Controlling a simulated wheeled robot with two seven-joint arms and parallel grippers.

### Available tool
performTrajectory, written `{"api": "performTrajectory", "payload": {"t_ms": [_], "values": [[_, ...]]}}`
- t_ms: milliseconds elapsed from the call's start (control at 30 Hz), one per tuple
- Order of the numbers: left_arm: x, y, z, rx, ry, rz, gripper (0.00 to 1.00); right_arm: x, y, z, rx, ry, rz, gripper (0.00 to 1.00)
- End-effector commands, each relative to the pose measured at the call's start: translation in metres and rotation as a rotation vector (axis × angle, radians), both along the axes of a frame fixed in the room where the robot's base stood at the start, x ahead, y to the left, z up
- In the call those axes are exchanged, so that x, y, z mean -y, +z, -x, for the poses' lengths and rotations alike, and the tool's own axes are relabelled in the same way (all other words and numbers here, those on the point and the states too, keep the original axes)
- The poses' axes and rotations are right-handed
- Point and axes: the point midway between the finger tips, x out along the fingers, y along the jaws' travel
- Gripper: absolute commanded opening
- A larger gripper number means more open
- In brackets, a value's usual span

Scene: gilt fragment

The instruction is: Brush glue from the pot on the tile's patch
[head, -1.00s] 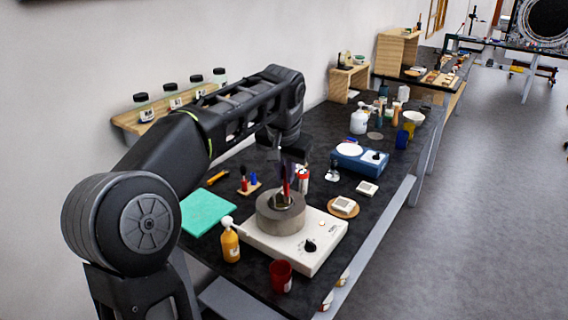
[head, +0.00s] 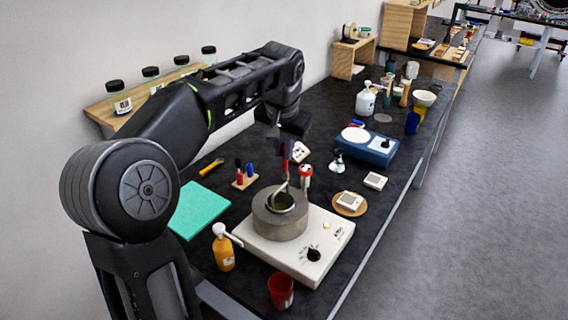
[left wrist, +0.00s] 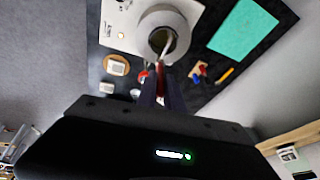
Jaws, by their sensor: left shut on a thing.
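The grey glue pot (head: 280,222), round with a dark opening, stands on a white hot plate (head: 318,250). My left gripper (head: 289,145) is shut on a brush (head: 284,168) with a red handle and points down above the pot. The brush's pale lower end is at the pot's mouth; whether its tip touches glue I cannot tell. In the left wrist view the brush (left wrist: 160,73) reaches over the opening of the pot (left wrist: 182,22). A small pale tile (head: 348,201) lies on a round wooden disc right of the hot plate. My right gripper is not in view.
A yellow bottle (head: 223,250) and a red cup (head: 281,290) stand near the front edge. A green mat (head: 199,209) lies left. A blue scale (head: 369,146), another small pale block (head: 375,180) and a red-capped bottle (head: 305,174) stand behind and right.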

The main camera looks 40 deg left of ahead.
Motion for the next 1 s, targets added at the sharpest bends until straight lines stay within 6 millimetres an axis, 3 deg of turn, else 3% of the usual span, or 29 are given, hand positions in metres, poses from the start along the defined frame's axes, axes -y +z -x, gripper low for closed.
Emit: {"api": "performTrajectory", "payload": {"t_ms": [433, 1000], "values": [[0.0, -0.05, 0.001, 0.0, 0.0, 0.0, 0.0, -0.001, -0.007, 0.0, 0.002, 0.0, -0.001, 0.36], [0.0, -0.057, 0.0, 0.002, 0.0, 0.0, 0.0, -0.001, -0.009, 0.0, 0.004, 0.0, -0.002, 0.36]]}}
